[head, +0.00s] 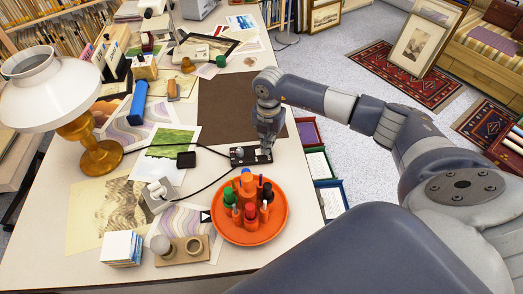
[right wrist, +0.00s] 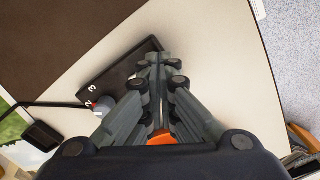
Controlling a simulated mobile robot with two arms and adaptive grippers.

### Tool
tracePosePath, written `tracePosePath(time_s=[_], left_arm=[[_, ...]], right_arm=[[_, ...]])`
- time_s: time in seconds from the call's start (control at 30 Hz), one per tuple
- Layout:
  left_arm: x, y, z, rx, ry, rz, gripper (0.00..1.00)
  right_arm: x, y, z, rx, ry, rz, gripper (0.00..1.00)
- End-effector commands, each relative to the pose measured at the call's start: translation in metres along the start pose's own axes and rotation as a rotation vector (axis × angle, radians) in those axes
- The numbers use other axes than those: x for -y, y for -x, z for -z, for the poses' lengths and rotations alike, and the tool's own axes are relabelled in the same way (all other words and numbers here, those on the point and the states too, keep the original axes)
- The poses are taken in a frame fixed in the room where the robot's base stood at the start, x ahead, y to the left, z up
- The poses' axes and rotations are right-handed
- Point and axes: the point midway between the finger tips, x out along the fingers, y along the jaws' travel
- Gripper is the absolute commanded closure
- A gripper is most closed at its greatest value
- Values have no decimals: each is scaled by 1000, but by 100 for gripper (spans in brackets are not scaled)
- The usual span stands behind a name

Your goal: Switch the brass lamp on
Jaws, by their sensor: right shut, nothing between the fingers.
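The brass lamp (head: 98,157) stands at the left of the table under a white shade (head: 42,92); I cannot tell whether it is lit. A black box (head: 238,154) with small knobs or switches lies near the table's right edge, with black cables running from it. It also shows in the right wrist view (right wrist: 120,78), with the white digits 2 and 3 and a little red at its left end. My right gripper (head: 265,148) points down over the box's right part. Its fingers are together and empty in the right wrist view (right wrist: 160,65); they hide part of the box, and contact is unclear.
An orange round tray (head: 249,238) with several coloured bottles stands just in front of the box. A small black block (head: 186,160) and a white plug-like block (head: 157,194) lie to its left. A brown mat (head: 225,105) behind is bare. Framed prints lean beyond the table.

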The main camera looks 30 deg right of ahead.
Motion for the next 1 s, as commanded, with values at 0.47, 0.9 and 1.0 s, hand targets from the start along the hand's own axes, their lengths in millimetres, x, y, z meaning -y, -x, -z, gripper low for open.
tracePosePath(time_s=[0.47,0.9,1.0], left_arm=[[0,-4,-1,1,0,0,45],[0,20,1,1,0,-1,45],[0,26,2,1,0,-1,45]], right_arm=[[0,-6,0,0,0,0,100],[0,24,0,1,0,-1,100],[0,32,0,1,1,-1,100]])
